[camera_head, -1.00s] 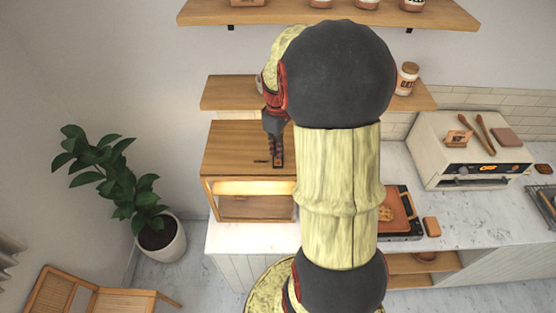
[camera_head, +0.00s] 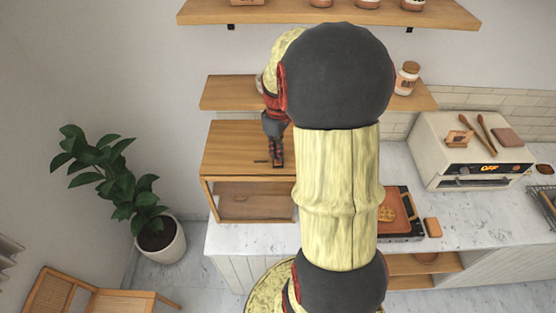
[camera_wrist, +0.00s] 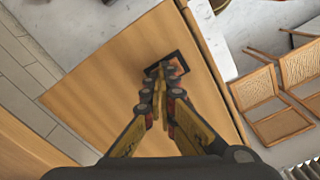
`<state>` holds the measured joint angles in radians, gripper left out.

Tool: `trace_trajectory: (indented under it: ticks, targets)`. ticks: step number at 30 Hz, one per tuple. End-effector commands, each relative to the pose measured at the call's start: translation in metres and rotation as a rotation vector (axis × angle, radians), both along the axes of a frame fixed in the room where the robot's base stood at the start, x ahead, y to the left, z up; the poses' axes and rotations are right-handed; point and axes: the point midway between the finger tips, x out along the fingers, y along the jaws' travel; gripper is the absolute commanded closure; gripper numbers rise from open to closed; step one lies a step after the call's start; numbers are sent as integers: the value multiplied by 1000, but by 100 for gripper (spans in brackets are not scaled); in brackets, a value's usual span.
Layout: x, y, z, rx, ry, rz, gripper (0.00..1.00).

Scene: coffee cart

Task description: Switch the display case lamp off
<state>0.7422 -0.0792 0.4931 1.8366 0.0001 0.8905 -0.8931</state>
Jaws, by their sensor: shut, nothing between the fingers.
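The wooden display case (camera_head: 232,145) stands at the left end of the marble counter, and its inside (camera_head: 240,200) is unlit. Its top also shows in the wrist view (camera_wrist: 110,80). A small dark switch plate (camera_wrist: 172,62) with an orange-brown patch lies on the case top near the front edge. My gripper (camera_wrist: 168,88) is shut and empty, pointing down with its fingertips at the switch plate. I cannot tell whether they touch it. In the head view my gripper (camera_head: 277,162) is over the front of the case top, and the switch is mostly hidden behind it.
A wooden shelf (camera_head: 228,92) is on the wall behind the case. An oven-like appliance (camera_head: 470,155) stands on the counter to the right. A potted plant (camera_head: 160,240) and a cane chair (camera_head: 85,295) are on the floor at left. My arm hides the middle of the counter.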

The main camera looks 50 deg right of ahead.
Motion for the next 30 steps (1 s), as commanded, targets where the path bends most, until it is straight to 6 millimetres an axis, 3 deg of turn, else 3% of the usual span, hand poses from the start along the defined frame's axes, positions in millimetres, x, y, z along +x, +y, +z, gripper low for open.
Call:
trace_trajectory:
  ticks: [8,30]
  targets:
    - [-1,0,1,2,2,0,100]
    - [0,0,55,0,0,0,100]
